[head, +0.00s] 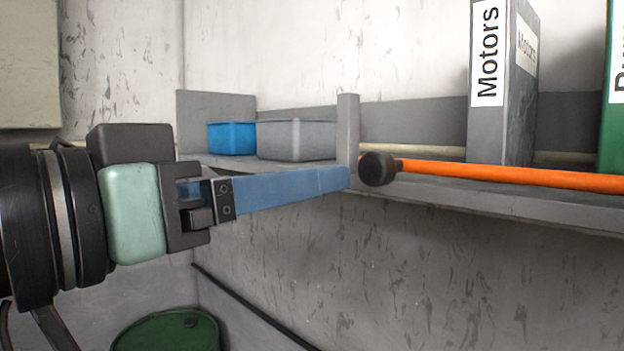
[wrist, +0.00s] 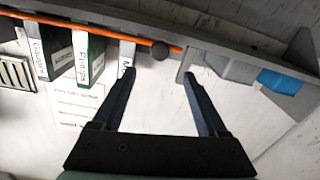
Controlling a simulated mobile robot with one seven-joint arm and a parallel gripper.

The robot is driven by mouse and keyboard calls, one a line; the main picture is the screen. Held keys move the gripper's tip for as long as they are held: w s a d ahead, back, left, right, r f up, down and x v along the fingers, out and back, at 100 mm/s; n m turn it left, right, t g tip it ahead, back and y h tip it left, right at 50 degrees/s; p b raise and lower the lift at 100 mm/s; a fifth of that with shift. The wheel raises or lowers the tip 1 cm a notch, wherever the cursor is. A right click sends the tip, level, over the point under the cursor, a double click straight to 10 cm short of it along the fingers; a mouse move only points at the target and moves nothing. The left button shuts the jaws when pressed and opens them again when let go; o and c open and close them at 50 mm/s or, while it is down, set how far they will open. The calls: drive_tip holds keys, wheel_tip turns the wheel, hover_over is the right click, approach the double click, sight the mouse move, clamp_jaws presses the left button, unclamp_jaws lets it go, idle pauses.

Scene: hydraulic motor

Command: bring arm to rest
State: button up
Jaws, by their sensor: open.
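My gripper (head: 345,179) reaches in from the left in the head view, level with the front of a grey shelf (head: 440,194). Its long blue fingers overlap in that view. In the wrist view my gripper (wrist: 162,76) shows two dark fingers spread apart with nothing between them, so it is open and empty. The fingertips point toward the shelf, near its grey upright divider (head: 347,130) and the black end of an orange-handled tool (head: 500,174). I cannot tell the exact gap between the fingertips and the shelf.
A blue bin (head: 232,138) and a grey bin (head: 296,140) sit on the shelf's left section. A grey "Motors" binder (head: 488,120) and a green binder (head: 611,120) stand at right. A green drum (head: 165,333) is low at left. Space below the shelf looks mostly clear.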

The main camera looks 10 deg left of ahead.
drive_tip(key=w+d+n+t+y+b, duration=0.25)
drive_tip(key=w+d+t+y, duration=0.2)
drive_tip(key=t, duration=0.25)
drive_tip(key=s+d+r+n+t+y, duration=0.1)
drive_tip(key=s+d+n+t+y, duration=0.1)
drive_tip(key=s+t+y, duration=0.3)
drive_tip(key=s+d, duration=0.1)
drive_tip(key=s, duration=0.2)
drive_tip(key=shift+r+b, duration=0.15)
drive_tip(key=shift+b, duration=0.2)
idle(0.4)
